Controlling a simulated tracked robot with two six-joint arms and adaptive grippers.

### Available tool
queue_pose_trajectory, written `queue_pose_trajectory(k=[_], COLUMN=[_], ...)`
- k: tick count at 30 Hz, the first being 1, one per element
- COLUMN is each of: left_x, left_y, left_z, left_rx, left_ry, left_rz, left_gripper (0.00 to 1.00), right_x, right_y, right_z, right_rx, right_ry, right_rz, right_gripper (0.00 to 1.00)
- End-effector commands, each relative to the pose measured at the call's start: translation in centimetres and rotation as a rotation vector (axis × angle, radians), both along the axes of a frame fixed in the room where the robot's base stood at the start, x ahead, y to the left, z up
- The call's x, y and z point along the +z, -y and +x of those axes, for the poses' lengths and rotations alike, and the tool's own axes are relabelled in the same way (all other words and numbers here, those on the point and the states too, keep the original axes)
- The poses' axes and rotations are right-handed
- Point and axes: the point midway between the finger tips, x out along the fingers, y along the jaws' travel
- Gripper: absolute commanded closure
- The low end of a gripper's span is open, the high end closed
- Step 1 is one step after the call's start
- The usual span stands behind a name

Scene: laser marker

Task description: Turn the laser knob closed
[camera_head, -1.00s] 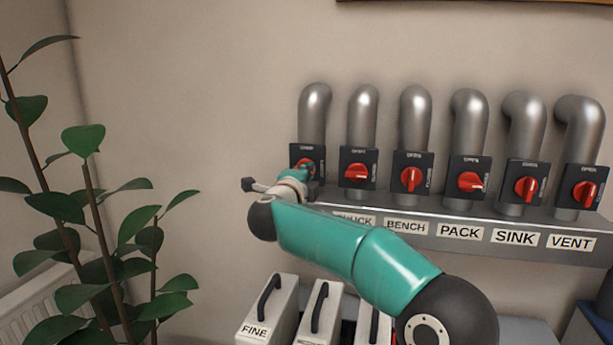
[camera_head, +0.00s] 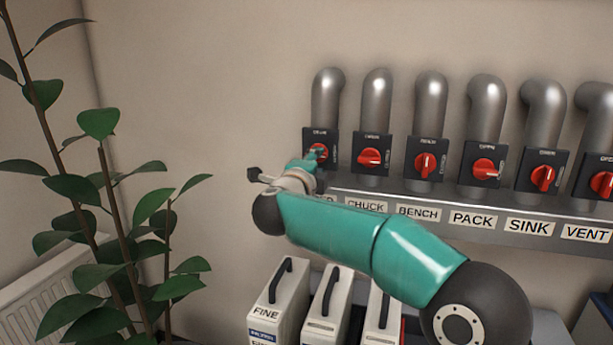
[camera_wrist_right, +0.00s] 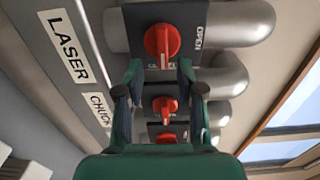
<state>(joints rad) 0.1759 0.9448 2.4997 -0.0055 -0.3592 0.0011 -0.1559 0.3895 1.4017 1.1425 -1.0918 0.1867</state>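The laser knob (camera_wrist_right: 162,45) is red on a dark plate, beside the LASER label (camera_wrist_right: 68,47) in the right wrist view. Its raised grip appears to run up-down there, toward lettering partly hidden between my fingers; OPEN is printed at the plate's right. In the head view the knob (camera_head: 319,152) is at the far left of the row, partly covered by my right gripper (camera_head: 316,163). In the wrist view my right gripper (camera_wrist_right: 160,70) is open, its fingertips apart just below the knob, with nothing visible between them. My left gripper is out of view.
Several similar red knobs continue right, including the chuck knob (camera_head: 370,158) and bench knob (camera_head: 425,163), above a labelled metal rail (camera_head: 450,205). Metal pipes (camera_head: 431,98) rise behind them. White containers (camera_head: 280,300) stand below; a plant (camera_head: 100,200) is left.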

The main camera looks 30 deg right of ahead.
Motion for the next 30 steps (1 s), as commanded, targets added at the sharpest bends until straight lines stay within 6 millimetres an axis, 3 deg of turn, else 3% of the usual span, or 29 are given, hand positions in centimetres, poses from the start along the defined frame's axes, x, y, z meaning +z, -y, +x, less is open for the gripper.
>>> queue_pose_trajectory(k=[6,12,30], left_x=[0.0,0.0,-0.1], left_y=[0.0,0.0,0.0], left_z=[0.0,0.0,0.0], left_rx=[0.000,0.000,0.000], left_ry=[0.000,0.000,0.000], left_rz=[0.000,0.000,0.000], left_gripper=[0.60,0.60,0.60], right_x=[0.0,-0.1,-0.2], right_y=[-3.6,-6.0,-6.8], right_z=[-2.9,-4.9,-5.7], right_rx=[0.005,0.002,-0.001], right_ry=[0.000,-0.001,-0.001], right_rz=[0.001,0.001,0.002], right_gripper=[0.62,0.62,0.62])
